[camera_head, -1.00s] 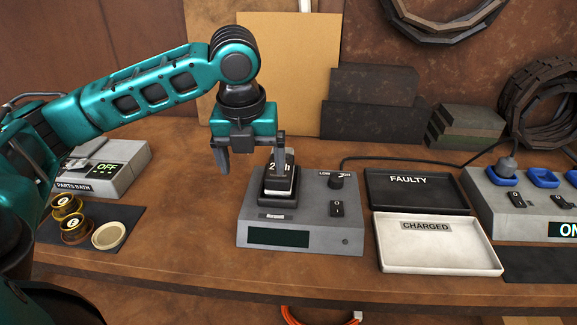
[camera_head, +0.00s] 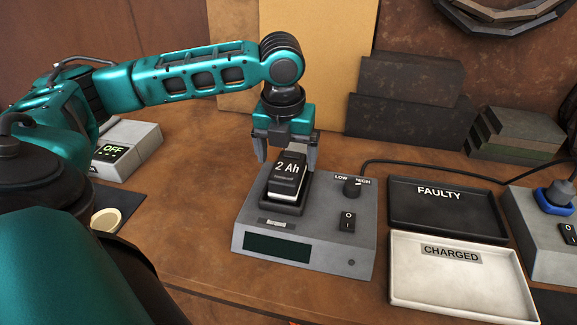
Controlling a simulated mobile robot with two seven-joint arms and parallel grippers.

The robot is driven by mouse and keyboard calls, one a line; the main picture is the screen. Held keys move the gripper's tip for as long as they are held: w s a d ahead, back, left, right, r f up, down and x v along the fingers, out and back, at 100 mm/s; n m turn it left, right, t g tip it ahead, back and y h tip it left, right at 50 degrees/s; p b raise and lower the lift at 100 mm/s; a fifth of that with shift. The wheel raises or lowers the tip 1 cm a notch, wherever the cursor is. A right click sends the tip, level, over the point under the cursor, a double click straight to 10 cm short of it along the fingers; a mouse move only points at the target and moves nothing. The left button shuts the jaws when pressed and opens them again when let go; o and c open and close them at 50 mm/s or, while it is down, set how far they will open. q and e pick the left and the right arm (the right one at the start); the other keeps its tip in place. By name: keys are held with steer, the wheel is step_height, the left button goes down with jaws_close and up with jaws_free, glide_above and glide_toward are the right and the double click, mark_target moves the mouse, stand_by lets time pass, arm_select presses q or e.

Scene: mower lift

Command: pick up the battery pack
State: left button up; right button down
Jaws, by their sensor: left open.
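The battery pack (camera_head: 287,180) is dark with a pale lower band and "2 Ah" on its top. It sits in the cradle of the grey charger (camera_head: 305,245), which has a dark blank display, a LOW/HIGH knob and a rocker switch. My left gripper (camera_head: 286,160) is open, pointing down at the far side of the battery pack. One finger is left of the pack and the other right of it in the picture. I cannot tell whether the fingers touch the pack. My right gripper is not in view.
A black FAULTY tray (camera_head: 447,209) and a white CHARGED tray (camera_head: 460,275) lie right of the charger. A grey OFF unit (camera_head: 128,150) stands at the left. A black cable runs behind the trays. Dark blocks (camera_head: 405,125) stand against the back wall.

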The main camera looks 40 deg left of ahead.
mark_target(288, 166)
arm_select(q)
steer(key=f, duration=0.3)
steer(key=w+f+b, duration=0.1)
steer(key=f, duration=0.1)
steer(key=shift+w+a, duration=0.1)
steer(key=shift+a, duration=0.25)
steer(key=c, duration=1.3)
steer(key=shift+c, duration=0.6)
steer(key=shift+r, duration=0.15)
